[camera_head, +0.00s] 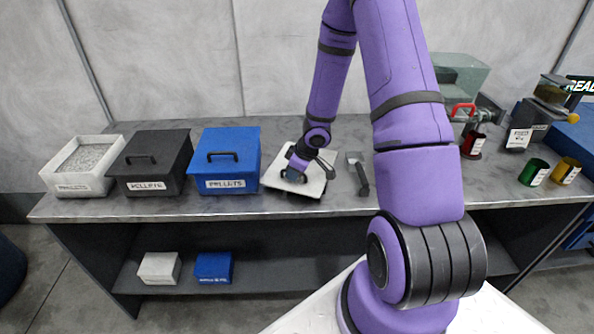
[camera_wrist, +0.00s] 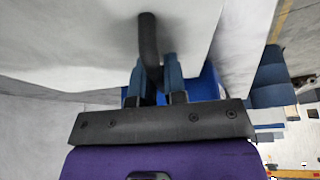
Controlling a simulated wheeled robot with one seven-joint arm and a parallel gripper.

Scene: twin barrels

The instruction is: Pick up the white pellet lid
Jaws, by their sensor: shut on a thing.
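The white pellet lid (camera_head: 312,181) is a flat white plate at the middle of the counter, right of the blue box. My gripper (camera_head: 295,174) is over it from above. In the wrist view my gripper (camera_wrist: 155,80) has its two blue-grey fingers shut on the dark handle of the white lid (camera_wrist: 95,30). I cannot tell for sure whether the lid rests on the counter or hangs just above it. The open white pellet box (camera_head: 78,186), full of grey grains, stands at the far left.
A black lidded box (camera_head: 150,168) and a blue lidded box (camera_head: 225,165) stand between the white box and the lid. A dark-handled tool (camera_head: 359,174) lies close right of the lid. Red, green (camera_head: 534,173) and yellow cans stand farther right. Smaller boxes sit on the lower shelf (camera_head: 300,268).

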